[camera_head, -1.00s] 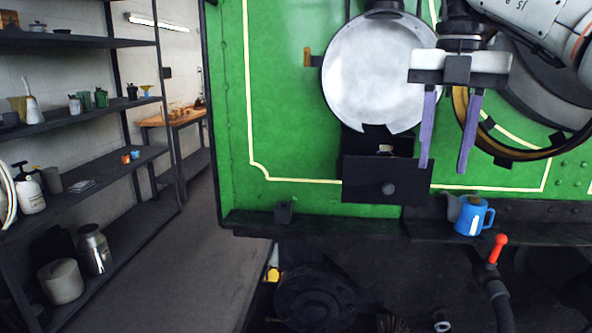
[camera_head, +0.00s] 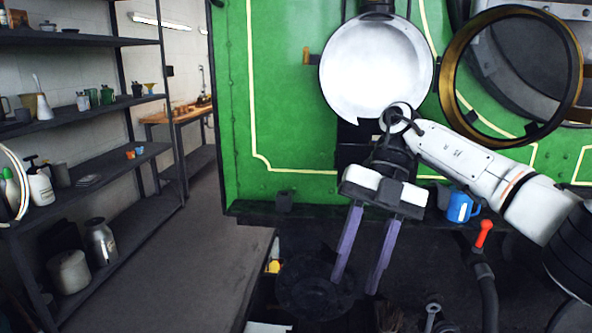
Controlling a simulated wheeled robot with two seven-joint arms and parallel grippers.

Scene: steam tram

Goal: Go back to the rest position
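My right gripper (camera_head: 358,287) hangs in front of the green tram, below the round white disc (camera_head: 375,70). Its two purple fingers point down and stand apart, with nothing between them. My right arm comes in from the right and hides part of the tram's ledge and the dark drawer box under the disc. My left gripper is not in the view.
A blue jug (camera_head: 459,207) stands on the tram's ledge just behind my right arm. A red-tipped lever (camera_head: 484,234) rises below it. A brass ring (camera_head: 448,62) is at upper right. Dark shelves (camera_head: 120,216) hold cans and bottles at left. The floor (camera_head: 190,265) between is clear.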

